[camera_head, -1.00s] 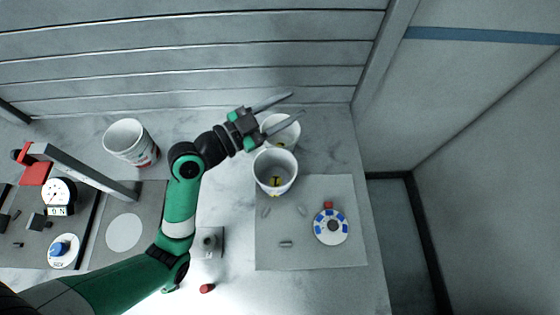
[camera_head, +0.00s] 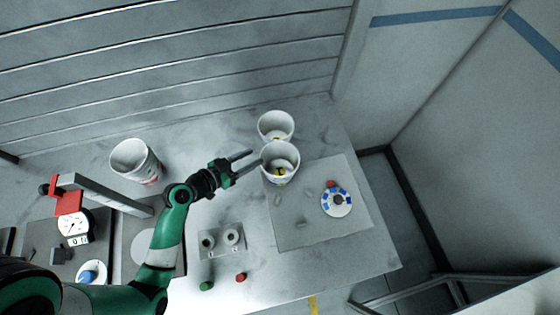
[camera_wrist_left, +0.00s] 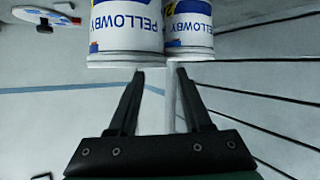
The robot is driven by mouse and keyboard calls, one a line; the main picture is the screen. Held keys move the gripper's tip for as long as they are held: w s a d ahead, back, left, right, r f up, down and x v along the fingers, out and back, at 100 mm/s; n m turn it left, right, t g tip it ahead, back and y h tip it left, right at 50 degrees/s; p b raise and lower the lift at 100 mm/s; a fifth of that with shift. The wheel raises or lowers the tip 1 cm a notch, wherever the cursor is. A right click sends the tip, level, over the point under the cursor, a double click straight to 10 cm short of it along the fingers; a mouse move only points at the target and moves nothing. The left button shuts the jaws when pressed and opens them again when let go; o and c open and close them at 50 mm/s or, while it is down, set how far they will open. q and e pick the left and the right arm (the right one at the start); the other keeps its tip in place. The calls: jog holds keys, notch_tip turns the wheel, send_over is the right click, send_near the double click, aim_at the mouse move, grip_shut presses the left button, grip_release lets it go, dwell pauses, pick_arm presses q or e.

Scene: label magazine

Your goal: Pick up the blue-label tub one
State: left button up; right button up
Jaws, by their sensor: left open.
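Two white open tubs stand one behind the other, a near tub (camera_head: 268,168) and a far tub (camera_head: 265,133). The left wrist view shows both side by side with blue PELLOWBY lettering, upside down there: one tub at left (camera_wrist_left: 125,42) and one at right (camera_wrist_left: 190,42). Small yellow patches show at the top edge, their numbers unreadable. My left gripper (camera_head: 257,158) is open, its fingers pointing right at the near tub's left side. In the left wrist view the empty fingers (camera_wrist_left: 160,74) lie short of the tubs. My right gripper is out of view.
Another white tub (camera_head: 132,160) with red marking stands at left. A white disc (camera_head: 325,203) with blue blocks lies on a grey mat (camera_head: 300,235). A two-hole plate (camera_head: 221,250), a green button (camera_head: 207,286) and a red button (camera_head: 241,277) are in front. A dial gauge (camera_head: 74,222) is at left.

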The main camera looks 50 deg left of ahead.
aim_at(268, 151)
pick_arm(q)
jog(key=x, duration=0.8)
jog(key=shift+a+r, duration=0.1)
grip_shut()
dwell(1.3)
